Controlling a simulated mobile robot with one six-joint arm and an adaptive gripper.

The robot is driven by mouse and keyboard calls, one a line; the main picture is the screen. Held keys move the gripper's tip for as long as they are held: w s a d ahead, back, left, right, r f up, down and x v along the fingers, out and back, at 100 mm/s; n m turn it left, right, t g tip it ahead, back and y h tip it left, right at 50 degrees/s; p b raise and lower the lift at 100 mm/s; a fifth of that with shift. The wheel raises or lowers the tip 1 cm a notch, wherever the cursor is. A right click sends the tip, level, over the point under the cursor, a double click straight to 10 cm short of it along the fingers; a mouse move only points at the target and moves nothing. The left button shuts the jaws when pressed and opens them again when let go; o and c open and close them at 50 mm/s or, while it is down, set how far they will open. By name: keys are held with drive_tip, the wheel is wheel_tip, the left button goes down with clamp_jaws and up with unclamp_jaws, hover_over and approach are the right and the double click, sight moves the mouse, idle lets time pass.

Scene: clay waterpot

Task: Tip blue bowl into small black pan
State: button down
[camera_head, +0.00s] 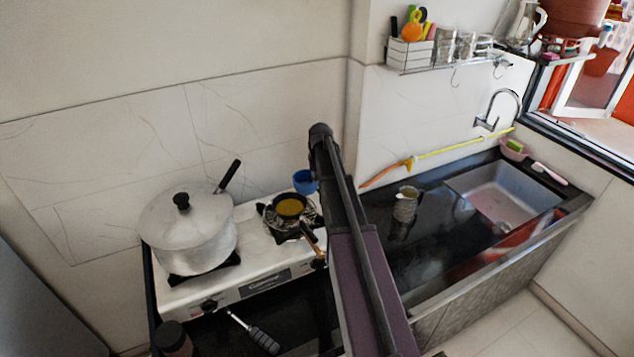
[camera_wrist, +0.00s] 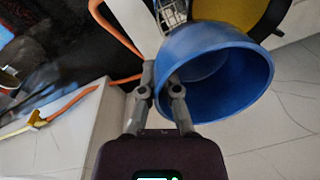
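The blue bowl (camera_head: 304,181) is just behind and right of the small black pan in the head view, partly hidden by my arm. In the wrist view the blue bowl (camera_wrist: 215,68) is large, with its hollow partly showing. My gripper (camera_wrist: 161,78) has its fingers on either side of the bowl's rim and looks shut on it. The small black pan (camera_head: 272,211) stands on the right burner, with something yellow inside. Its yellow contents also show at the top right of the wrist view. What is inside the bowl cannot be made out.
A large lidded pot (camera_head: 187,235) stands on the left of the white stove (camera_head: 262,258). A metal jug (camera_head: 405,204) stands on the dark counter to the right, before the sink (camera_head: 505,195). An orange and yellow hose (camera_head: 440,153) runs along the wall. A filled rack (camera_head: 432,60) hangs above.

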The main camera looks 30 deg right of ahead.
drive_tip(key=shift+r, duration=0.1)
idle(0.3)
wheel_tip(320, 180, up, 5)
drive_tip(key=p, duration=0.5)
drive_tip(key=shift+s, duration=0.1)
idle(0.5)
